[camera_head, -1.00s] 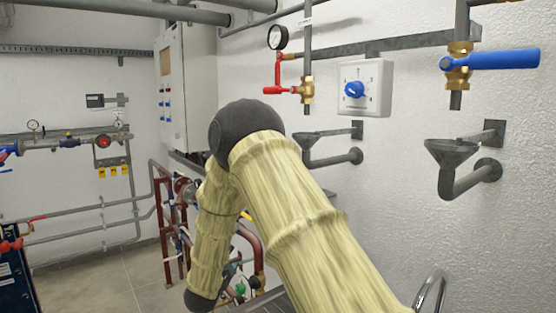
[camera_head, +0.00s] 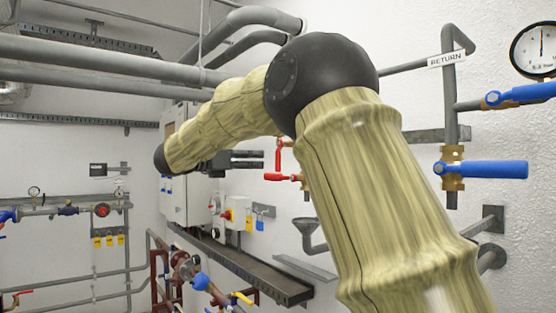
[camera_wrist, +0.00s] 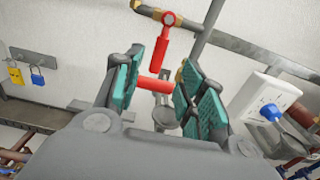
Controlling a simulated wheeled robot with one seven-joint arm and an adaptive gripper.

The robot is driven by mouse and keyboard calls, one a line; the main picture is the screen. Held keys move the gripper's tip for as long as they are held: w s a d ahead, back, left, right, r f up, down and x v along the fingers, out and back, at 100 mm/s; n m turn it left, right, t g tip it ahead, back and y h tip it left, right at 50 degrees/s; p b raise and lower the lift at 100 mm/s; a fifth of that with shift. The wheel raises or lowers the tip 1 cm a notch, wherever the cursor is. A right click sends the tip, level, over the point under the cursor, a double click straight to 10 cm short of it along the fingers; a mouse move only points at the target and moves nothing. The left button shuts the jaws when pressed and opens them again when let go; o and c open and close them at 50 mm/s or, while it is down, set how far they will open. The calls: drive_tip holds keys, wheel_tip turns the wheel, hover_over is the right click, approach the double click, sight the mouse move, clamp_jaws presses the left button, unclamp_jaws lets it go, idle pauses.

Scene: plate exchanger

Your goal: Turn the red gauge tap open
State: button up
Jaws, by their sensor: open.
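The red gauge tap (camera_head: 278,157) is on the wall pipe in the head view, partly hidden by my arm. In the wrist view its red lever (camera_wrist: 162,52) hangs down from a round pivot on a brass fitting. My gripper (camera_head: 262,160) is open, with its fingertips just left of the tap in the head view. In the wrist view my green-padded gripper fingers (camera_wrist: 161,64) frame the lever, one on each side, with no clear contact. A second red handle (camera_wrist: 154,84) lies sideways below it, on a brass valve, also between the fingers in view.
A white box with a blue knob (camera_wrist: 270,110) is on the wall, right of the fingers in the wrist view. Blue-handled valves (camera_head: 485,169) are farther right in the head view. A grey cabinet (camera_head: 185,205) and a switch with padlocks (camera_head: 238,213) are left and below.

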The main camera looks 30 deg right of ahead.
sight(276, 160)
drive_tip(key=d+p, duration=0.1)
drive_tip(key=d, duration=0.1)
drive_tip(key=d+p, duration=0.2)
drive_tip(key=d, duration=0.1)
drive_tip(key=d+p, duration=0.1)
drive_tip(key=d, duration=0.2)
drive_tip(key=shift+w+r+p, duration=0.1)
drive_tip(key=shift+w+p, duration=0.3)
drive_tip(key=shift+d+f+p, duration=0.2)
drive_tip(key=shift+d+p, duration=0.25)
drive_tip(key=shift+d, duration=0.65)
drive_tip(key=shift+w, duration=0.1)
clamp_jaws()
